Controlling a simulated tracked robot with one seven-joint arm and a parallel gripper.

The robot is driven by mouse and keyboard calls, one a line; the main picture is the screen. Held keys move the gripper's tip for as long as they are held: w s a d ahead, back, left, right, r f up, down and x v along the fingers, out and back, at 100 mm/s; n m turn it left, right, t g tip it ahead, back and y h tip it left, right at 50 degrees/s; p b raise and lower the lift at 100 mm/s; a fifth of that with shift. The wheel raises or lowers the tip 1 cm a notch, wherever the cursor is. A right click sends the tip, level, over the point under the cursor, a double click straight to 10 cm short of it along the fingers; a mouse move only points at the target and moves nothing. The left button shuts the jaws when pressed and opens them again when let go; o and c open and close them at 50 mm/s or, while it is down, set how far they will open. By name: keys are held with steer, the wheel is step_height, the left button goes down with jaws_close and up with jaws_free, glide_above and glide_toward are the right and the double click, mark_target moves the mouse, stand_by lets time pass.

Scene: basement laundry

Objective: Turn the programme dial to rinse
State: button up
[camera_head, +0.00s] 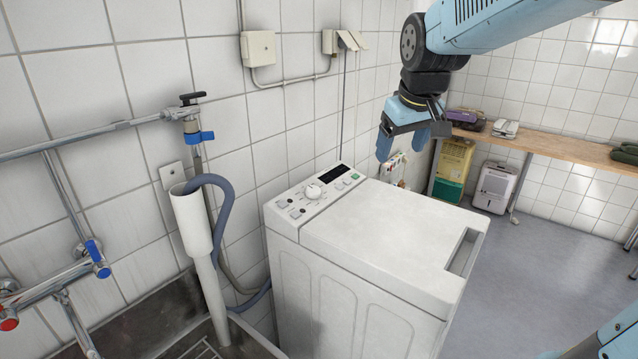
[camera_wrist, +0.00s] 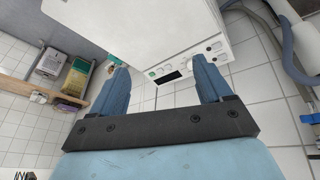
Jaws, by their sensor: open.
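The programme dial (camera_head: 313,191) is a round white knob on the control panel (camera_head: 333,199) at the back of a white top-loading washing machine (camera_head: 375,231). A dark display and small buttons lie to the right of the dial. Its markings are too small to read. My gripper (camera_head: 410,145) hangs above and to the right of the panel, apart from it, with its blue fingers spread and empty. In the wrist view my gripper (camera_wrist: 160,82) frames the panel (camera_wrist: 173,77) between its fingers.
A white drain pipe (camera_head: 192,222) with a grey hose (camera_head: 222,205) stands left of the machine, above a dark sink. The tiled wall is close behind the panel. A wooden bench (camera_head: 560,149) runs along the far wall. Open floor lies right of the machine.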

steer(key=w+a+f+n+g+y, duration=0.1)
steer(key=w+a+f+n, duration=0.15)
steer(key=w, duration=0.45)
steer(key=w+a+f+n, duration=0.1)
steer(key=w+a+f, duration=0.1)
steer(key=w+a, duration=0.3)
steer(key=n+y, duration=0.2)
steer(key=n, duration=0.1)
glide_toward(314, 189)
steer(key=shift+m+g, duration=0.25)
steer(key=shift+g, duration=0.15)
steer(key=x, duration=0.8)
steer(key=shift+w+a+f, duration=0.2)
steer(key=shift+w+f, duration=0.1)
steer(key=shift+w, duration=0.05)
